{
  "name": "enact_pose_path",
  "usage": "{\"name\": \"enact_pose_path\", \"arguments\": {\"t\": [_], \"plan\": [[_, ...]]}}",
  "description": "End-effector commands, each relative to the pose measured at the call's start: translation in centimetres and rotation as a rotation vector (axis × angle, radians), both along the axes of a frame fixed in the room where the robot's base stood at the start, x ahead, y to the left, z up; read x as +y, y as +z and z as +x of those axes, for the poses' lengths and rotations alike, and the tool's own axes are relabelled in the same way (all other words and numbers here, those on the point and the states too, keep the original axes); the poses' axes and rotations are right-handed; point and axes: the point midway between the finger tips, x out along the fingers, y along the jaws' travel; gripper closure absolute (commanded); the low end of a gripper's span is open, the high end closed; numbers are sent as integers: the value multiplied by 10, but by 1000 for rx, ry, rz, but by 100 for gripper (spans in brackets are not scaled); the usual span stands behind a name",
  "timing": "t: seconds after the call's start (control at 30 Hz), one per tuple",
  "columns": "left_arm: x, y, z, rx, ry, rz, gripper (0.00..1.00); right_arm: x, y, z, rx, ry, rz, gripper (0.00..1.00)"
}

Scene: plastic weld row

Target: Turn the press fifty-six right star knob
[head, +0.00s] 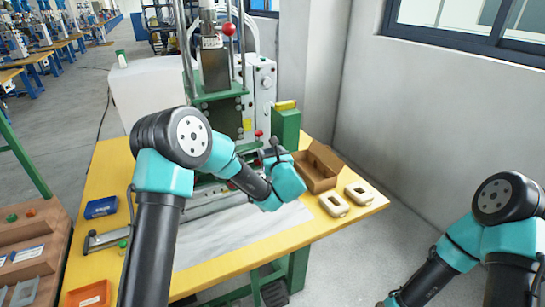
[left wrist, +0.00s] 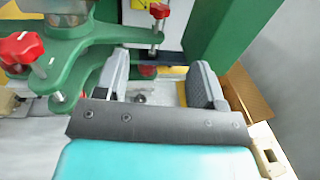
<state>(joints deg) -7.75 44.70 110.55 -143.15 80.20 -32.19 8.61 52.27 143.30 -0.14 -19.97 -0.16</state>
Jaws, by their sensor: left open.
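The press (head: 215,95) stands at the back of the yellow table, with a green frame. In the left wrist view, a red star knob (left wrist: 160,11) tops a threaded rod on the right end of a green arm (left wrist: 115,35). A second red star knob (left wrist: 20,47) is at the left. A small red knob also shows in the head view (head: 258,133). My left gripper (head: 272,150) is in front of the press. In its wrist view its fingers (left wrist: 160,85) are spread and empty, with the right knob beyond them, apart. My right gripper is out of view.
A cardboard box (head: 318,167) and two pale plastic parts (head: 333,204) (head: 361,193) lie at the table's right. A blue box (head: 101,207) and an orange tray (head: 88,296) are at the left. The green housing (left wrist: 225,30) stands close on the right in the wrist view.

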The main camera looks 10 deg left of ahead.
Motion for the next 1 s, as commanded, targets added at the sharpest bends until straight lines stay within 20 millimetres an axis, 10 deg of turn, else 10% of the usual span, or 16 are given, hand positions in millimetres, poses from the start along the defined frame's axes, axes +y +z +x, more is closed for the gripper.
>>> {"name": "enact_pose_path", "arguments": {"t": [0.57,1.0], "plan": [[-9,0,-14,-1,4,1,37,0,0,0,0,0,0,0],[-39,5,35,-15,311,6,37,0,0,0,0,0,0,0]]}}
